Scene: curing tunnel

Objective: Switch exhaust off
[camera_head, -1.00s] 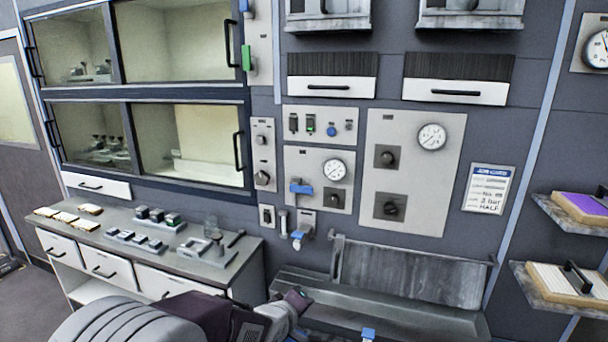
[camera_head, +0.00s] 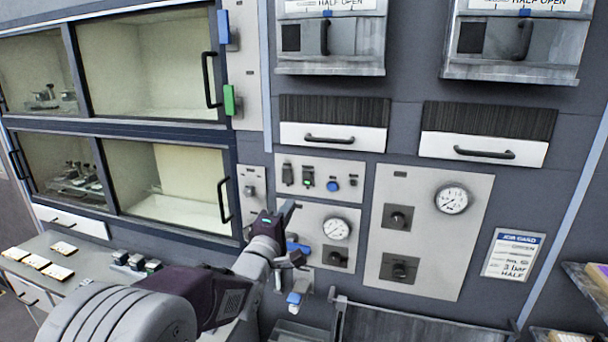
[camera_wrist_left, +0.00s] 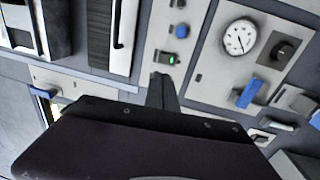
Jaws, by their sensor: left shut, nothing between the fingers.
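A small switch panel (camera_head: 345,193) on the wall carries a dark rocker switch (camera_head: 288,175), a second switch lit green (camera_head: 308,178), a blue round button (camera_head: 332,186) and a small knob. I cannot read which one is labelled exhaust. My left gripper (camera_head: 289,208) is shut and empty, just below the panel's left end, its tip pointing up. In the left wrist view the gripper finger (camera_wrist_left: 163,88) reaches towards the panel, near the green-lit switch (camera_wrist_left: 172,59). Contact cannot be told. My right gripper does not show.
Below the panel are a gauge (camera_head: 336,229) and a blue valve handle (camera_head: 297,247), partly behind my left wrist. A larger panel (camera_head: 422,232) with two knobs stands to the right. A white drawer (camera_head: 322,136) is above. Glazed cabinets fill the left.

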